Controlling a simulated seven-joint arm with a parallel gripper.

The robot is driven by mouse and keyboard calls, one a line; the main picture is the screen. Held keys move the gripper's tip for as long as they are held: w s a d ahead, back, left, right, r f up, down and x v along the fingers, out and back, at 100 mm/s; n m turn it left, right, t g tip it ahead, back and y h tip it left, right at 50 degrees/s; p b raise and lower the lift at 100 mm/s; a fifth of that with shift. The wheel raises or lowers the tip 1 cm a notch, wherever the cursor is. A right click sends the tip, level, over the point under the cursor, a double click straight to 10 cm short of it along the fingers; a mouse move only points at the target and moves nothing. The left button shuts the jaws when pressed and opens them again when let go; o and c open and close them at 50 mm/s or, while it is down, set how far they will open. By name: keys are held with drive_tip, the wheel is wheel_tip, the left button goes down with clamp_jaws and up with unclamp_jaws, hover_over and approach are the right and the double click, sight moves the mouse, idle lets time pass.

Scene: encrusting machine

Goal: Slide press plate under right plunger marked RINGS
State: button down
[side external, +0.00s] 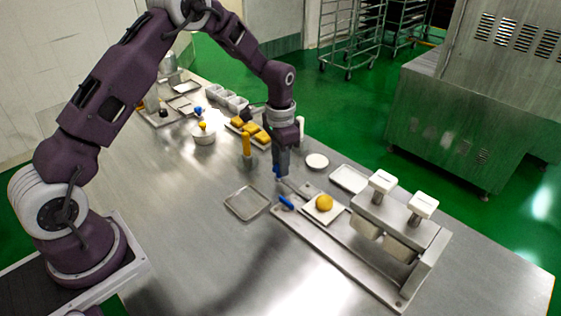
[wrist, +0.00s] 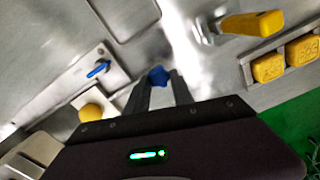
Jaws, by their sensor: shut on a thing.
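The press plate (side external: 312,212), a pale square carrying a yellow ball (side external: 324,202), sits on the press's metal base, left of the plungers. A blue handle (side external: 286,201) lies at the base's left end and also shows in the wrist view (wrist: 98,69). The press has two white-topped plungers, left (side external: 382,182) and right (side external: 423,205); their markings are unreadable. My gripper (side external: 279,171) is above the table, behind and left of the plate, apart from it. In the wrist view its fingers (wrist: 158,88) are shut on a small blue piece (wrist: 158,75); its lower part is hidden.
An empty metal tray (side external: 246,203) lies left of the press. A white round dish (side external: 317,161) and another tray (side external: 349,179) lie behind it. A yellow-handled tool (side external: 246,144) and a tray of yellow blocks (side external: 263,137) stand farther back. The front table is clear.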

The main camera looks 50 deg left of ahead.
idle(0.4)
hover_over(314, 199)
idle(0.3)
drive_tip(key=c, duration=1.1)
unclamp_jaws()
wheel_tip(314, 199, up, 7)
